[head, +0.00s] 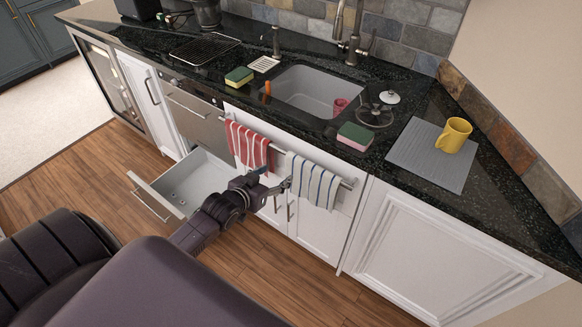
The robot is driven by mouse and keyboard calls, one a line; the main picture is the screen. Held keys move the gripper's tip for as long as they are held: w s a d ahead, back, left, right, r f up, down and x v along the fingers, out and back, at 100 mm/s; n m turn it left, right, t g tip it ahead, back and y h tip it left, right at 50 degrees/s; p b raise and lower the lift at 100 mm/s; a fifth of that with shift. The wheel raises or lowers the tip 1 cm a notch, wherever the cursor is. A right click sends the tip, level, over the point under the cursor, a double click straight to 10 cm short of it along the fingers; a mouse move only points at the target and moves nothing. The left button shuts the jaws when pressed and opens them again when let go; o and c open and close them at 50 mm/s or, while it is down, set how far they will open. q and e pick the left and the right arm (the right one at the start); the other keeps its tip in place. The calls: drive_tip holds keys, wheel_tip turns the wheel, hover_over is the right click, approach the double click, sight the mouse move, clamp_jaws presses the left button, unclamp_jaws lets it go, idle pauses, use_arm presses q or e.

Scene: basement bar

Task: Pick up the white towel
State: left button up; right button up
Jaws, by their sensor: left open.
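The white towel (317,183), with dark blue and tan stripes, hangs over a metal rail (346,183) on the front of the sink cabinet. My left gripper (277,181) is open just to the left of this towel, with one fingertip close to its left edge. I cannot tell whether it touches the towel. A red towel with white stripes (248,143) hangs on the same rail to the left, just above the gripper. My right gripper is not in view.
An open, empty-looking drawer (196,178) juts out left of the gripper. Above is a black counter with a sink (308,92), green and yellow sponge (239,76), pink and green sponge (354,136), grey mat (422,165) and yellow mug (453,135).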

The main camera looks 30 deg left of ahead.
use_arm(q)
drive_tip(key=b+x, duration=0.6)
drive_tip(key=x, duration=0.2)
drive_tip(key=shift+w+f, duration=0.3)
drive_tip(key=shift+w, duration=0.05)
drive_tip(key=shift+f+b, duration=0.1)
drive_tip(key=shift+b, duration=0.2)
drive_tip(key=shift+b+x, duration=1)
drive_tip(key=shift+x, duration=0.45)
clamp_jaws()
